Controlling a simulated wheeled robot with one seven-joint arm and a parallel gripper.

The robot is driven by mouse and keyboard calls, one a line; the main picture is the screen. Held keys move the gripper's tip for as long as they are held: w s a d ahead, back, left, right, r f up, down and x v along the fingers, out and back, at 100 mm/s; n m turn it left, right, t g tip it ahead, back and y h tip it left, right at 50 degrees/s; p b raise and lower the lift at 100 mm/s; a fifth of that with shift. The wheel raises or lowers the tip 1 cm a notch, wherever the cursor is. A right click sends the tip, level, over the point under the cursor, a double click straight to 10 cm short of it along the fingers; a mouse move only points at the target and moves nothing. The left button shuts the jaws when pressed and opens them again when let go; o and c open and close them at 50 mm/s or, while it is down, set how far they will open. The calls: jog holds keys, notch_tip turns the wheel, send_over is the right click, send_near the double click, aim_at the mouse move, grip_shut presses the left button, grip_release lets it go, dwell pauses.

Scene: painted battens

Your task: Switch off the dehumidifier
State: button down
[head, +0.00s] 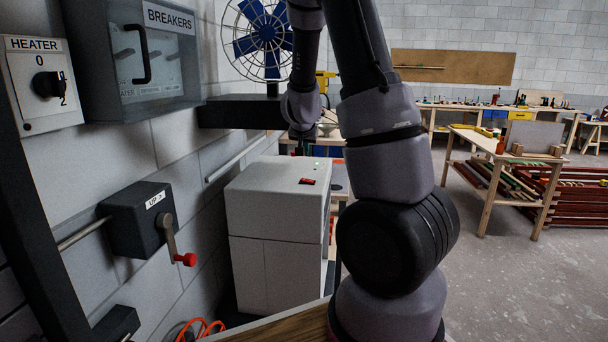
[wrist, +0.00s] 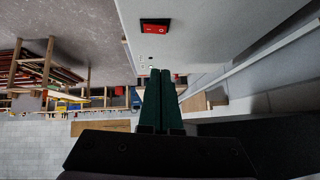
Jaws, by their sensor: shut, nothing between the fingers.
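The dehumidifier is a pale grey box (head: 265,200) standing against the wall in the head view. A red rocker switch (head: 307,181) sits on its top face, near the right side. In the wrist view the red switch (wrist: 155,25) shows larger on the pale panel, with white marks on it; I cannot tell which side is pressed. My gripper (wrist: 160,72) has its green-dark fingers together and empty. In the wrist view the fingertips lie below the switch, apart from it in the picture. In the head view my gripper is above the box, hard to make out.
The wall left of the box carries a heater knob panel (head: 42,84), a breaker cabinet (head: 136,62) and a dark crank box (head: 140,220) with a red-tipped handle. A blue fan (head: 262,38) stands on a dark shelf (head: 238,112) behind the box.

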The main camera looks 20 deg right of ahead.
dwell(0.3)
send_over(304, 184)
jog(key=f, duration=0.7)
jog(key=shift+s+d+f, duration=0.1)
jog(key=shift+s+d, duration=0.1)
jog(key=shift+s, duration=0.05)
jog(key=f, duration=0.3)
jog(key=shift+w+a+f, duration=0.1)
jog(key=shift+a, duration=0.15)
jog(key=shift+f, duration=0.3)
jog(key=shift+a, duration=0.1)
jog(key=shift+w+a+f, duration=0.1)
jog(key=shift+a+f, duration=0.05)
jog(key=shift+f, duration=0.2)
